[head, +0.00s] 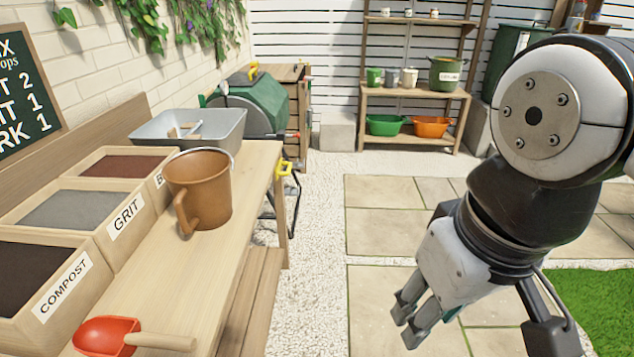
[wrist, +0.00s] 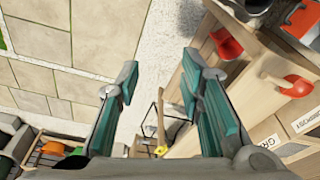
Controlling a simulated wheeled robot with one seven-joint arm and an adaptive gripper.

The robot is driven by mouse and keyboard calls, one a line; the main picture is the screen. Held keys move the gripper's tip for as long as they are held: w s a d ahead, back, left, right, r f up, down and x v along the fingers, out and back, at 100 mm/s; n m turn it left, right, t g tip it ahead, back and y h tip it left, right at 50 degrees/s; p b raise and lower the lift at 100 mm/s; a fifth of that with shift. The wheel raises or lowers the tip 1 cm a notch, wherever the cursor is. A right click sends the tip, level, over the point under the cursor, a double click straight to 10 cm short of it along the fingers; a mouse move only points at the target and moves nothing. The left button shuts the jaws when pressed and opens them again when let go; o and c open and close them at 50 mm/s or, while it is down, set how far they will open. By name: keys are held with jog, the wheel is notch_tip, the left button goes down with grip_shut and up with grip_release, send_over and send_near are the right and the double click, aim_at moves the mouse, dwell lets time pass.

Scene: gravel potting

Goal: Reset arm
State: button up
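My arm hangs at the right of the head view, over the paving. My gripper (head: 408,322) is at its lower end, well to the right of the potting bench and touching nothing there. In the wrist view my gripper (wrist: 165,90) shows its two green-padded fingers spread wide with nothing between them. Pale gravel and part of the bench show beyond the fingers.
The bench (head: 165,255) at left holds bins of compost (head: 22,272), grit (head: 75,210) and a brown material (head: 118,166). A brown jug (head: 205,195), red scoop (head: 104,337) and grey tray (head: 218,127) also sit there. Shelves (head: 415,97) stand behind. The paving (head: 385,232) is clear.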

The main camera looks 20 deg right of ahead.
notch_tip(320, 180, up, 11)
jog(key=t+p, duration=0.2)
jog(key=p, duration=0.7)
jog(key=shift+d, duration=0.1)
